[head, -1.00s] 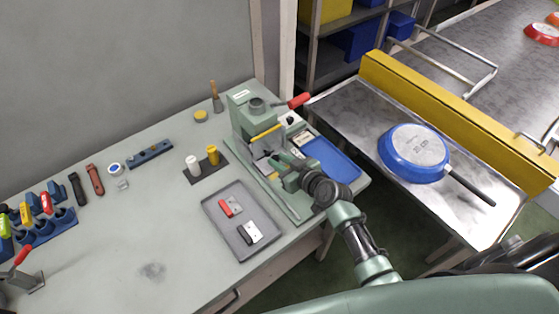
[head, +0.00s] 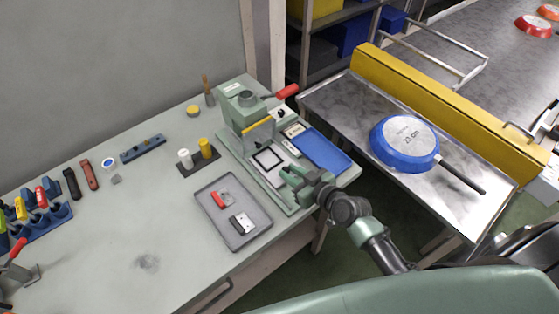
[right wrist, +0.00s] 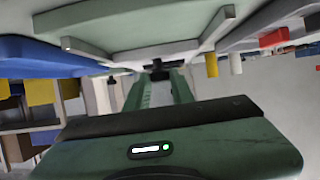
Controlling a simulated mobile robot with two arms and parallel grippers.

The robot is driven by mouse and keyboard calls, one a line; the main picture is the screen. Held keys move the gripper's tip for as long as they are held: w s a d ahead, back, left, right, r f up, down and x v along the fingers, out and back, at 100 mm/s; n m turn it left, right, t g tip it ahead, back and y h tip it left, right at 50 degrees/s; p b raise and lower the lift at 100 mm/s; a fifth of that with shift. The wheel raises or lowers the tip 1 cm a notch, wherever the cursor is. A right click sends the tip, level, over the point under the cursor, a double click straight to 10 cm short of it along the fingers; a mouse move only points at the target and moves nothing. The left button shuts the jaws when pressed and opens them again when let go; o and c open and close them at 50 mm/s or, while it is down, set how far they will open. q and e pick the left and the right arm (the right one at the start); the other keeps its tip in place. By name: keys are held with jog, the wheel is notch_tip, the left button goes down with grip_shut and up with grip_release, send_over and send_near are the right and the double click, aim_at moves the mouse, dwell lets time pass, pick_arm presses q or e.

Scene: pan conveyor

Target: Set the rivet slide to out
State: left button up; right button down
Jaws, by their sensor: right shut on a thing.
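The green rivet press (head: 240,108) stands at the bench's right end. Its slide plate (head: 267,158), light with a black square outline, lies clear in front of the press head, toward my right gripper. My right gripper (head: 287,178) is at the slide's near end, shut on what appears to be the slide's handle, which the fingers mostly hide. In the right wrist view the green fingers (right wrist: 158,82) close around a small dark part (right wrist: 158,72). My left gripper is in neither view.
A grey tray (head: 240,241) with red and black-and-white parts lies left of the press. A blue tray (head: 322,150) lies to its right. White and yellow pegs (head: 205,148) stand on a dark pad. A blue pan (head: 404,143) lies on the metal table beyond.

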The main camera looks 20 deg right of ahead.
jog(key=s, duration=0.2)
jog(key=s+d, duration=0.2)
jog(key=s, duration=0.1)
jog(key=shift+s, duration=0.35)
jog(key=shift+s+d, duration=0.2)
jog(key=shift+s, duration=0.35)
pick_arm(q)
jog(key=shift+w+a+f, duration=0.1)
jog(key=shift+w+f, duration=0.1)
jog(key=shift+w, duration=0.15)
pick_arm(e)
jog(key=c, duration=1.3)
grip_release()
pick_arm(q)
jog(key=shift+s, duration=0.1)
pick_arm(e)
jog(key=shift+o, duration=0.2)
jog(key=shift+s+d, duration=0.1)
jog(key=shift+s, duration=0.05)
pick_arm(q)
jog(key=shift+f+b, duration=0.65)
jog(key=shift+b, duration=0.15)
pick_arm(e)
jog(key=v, duration=0.7)
jog(key=shift+s+d+r, duration=0.15)
jog(key=shift+s+r, duration=0.05)
jog(key=shift+s, duration=0.15)
